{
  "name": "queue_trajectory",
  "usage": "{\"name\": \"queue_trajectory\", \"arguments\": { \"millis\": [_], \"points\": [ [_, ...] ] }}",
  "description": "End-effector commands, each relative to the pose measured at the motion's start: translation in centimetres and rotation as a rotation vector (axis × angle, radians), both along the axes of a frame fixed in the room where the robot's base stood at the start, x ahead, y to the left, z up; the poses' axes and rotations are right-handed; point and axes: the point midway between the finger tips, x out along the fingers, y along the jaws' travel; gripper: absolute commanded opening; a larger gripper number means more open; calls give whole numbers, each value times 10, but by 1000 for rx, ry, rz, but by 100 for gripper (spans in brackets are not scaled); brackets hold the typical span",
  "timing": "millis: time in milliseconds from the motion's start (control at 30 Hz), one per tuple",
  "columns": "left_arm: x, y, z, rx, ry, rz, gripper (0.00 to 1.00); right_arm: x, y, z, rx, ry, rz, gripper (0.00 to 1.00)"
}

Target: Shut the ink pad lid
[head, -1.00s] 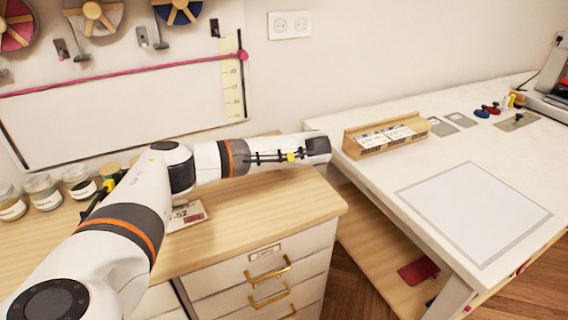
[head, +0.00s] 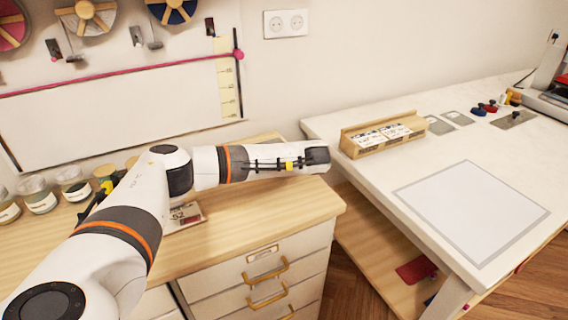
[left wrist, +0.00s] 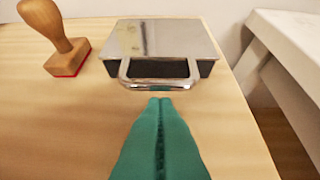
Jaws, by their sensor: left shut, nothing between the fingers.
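The ink pad (left wrist: 160,66) stands on the wooden top in the left wrist view. Its shiny metal lid (left wrist: 160,40) lies roughly flat over a dark base, and a metal loop handle (left wrist: 157,84) sticks out at the near side. I cannot tell whether the lid is fully seated. My left gripper (left wrist: 160,101) has its teal fingers shut and empty. Their tips are just in front of the handle; whether they touch it is unclear. In the head view my left arm stretches over the wooden cabinet, and I cannot make out the pad or the fingers there. My right gripper is not in view.
A wooden-handled stamp (left wrist: 58,40) stands left of the pad. Several jars (head: 38,194) line the back left of the cabinet top (head: 265,205). The white table (head: 350,190) is to the right across a gap, with a wooden card holder (head: 370,150) on it.

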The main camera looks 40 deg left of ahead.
Motion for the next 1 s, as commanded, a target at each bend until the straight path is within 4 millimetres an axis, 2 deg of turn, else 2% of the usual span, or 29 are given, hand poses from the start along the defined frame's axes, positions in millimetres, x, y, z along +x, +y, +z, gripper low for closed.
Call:
{"name": "queue_trajectory", "arguments": {
  "millis": [100,333,800,1000],
  "points": [
    [-2,-5,5,0,-2,-2,0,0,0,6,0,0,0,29],
    [-5,-14,11,-1,-5,-4,0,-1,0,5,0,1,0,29],
    [-38,-76,70,0,-6,-5,0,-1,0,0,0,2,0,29],
    [-44,-87,81,0,-4,-1,0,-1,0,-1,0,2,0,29]
  ]
}}
